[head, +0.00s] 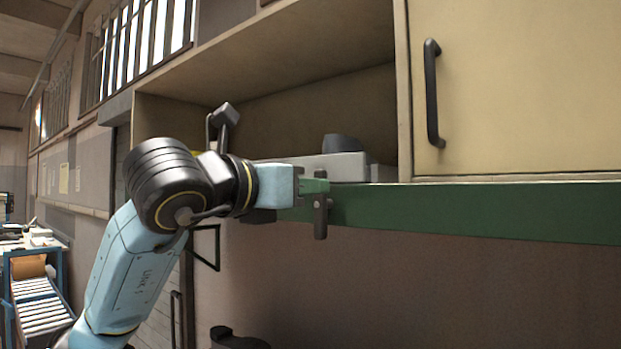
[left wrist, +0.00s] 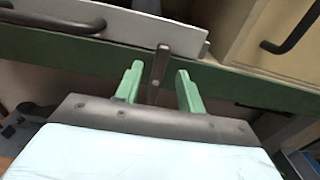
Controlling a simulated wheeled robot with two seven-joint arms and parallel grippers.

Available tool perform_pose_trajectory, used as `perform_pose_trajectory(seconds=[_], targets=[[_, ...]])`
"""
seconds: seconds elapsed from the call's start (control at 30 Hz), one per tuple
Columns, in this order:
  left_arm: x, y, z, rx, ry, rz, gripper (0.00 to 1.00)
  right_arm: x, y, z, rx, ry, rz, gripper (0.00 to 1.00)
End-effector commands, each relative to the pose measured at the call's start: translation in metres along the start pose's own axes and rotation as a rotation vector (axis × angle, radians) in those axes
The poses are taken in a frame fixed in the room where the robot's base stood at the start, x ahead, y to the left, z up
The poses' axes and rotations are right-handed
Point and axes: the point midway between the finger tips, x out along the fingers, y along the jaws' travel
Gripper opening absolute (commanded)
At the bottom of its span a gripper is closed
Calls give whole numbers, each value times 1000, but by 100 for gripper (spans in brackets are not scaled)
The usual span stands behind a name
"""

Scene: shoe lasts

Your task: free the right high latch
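A dark upright latch bar (head: 320,218) hangs on the front of the green shelf edge (head: 450,209), just left of the closed cream door. In the left wrist view the latch (left wrist: 160,66) stands between the two green fingers of my left gripper (left wrist: 158,86), with a gap on each side. The left gripper (head: 314,186) is open and reaches the shelf edge from the left in the head view. Its fingertips partly cover the latch's upper part there. I cannot tell if this is the right high latch. My right gripper is not in view.
A cream cupboard door (head: 520,90) with a dark handle (head: 432,93) is at the right. A pale panel (left wrist: 125,20) with a dark handle shows in the left wrist view. Space below the shelf edge looks free.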

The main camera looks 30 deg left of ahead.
Motion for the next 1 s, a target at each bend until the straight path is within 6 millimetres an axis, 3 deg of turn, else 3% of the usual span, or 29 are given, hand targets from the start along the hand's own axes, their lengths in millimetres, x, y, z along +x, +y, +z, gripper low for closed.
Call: perform_pose_trajectory(seconds=[0.2,0.53,0.83,1.0], targets=[[22,0,0,0,1,-1,39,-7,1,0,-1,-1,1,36],[26,0,0,1,0,-1,39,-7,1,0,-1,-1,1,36],[25,0,0,0,0,-1,1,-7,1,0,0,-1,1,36],[25,0,0,3,-1,-2,0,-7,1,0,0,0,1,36]])
